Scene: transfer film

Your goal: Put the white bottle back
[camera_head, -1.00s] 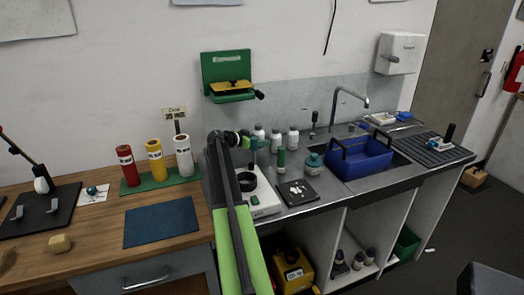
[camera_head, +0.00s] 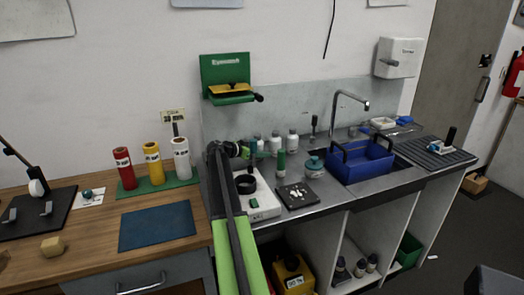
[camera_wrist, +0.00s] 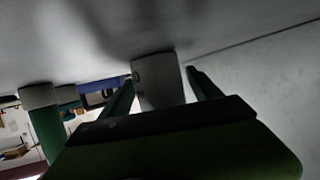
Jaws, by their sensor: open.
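Three white bottles stand in a row on the counter against the back wall: a left one (camera_head: 258,144), a middle one (camera_head: 275,143) and a right one (camera_head: 292,140). My gripper (camera_head: 248,150) is at the left end of this row, and my arm partly hides what is there. In the wrist view the green fingers are apart, with a white bottle (camera_wrist: 158,82) between their tips. I cannot tell whether they touch it or which bottle of the row it is. A taller green-and-white bottle (camera_head: 281,163) stands in front of the row.
A white scale (camera_head: 262,204) lies beside my arm. A black plate (camera_head: 297,196) with white bits, a teal bottle (camera_head: 315,165) and a blue crate (camera_head: 362,168) stand to the right. A green dispenser (camera_head: 226,78) hangs on the wall above.

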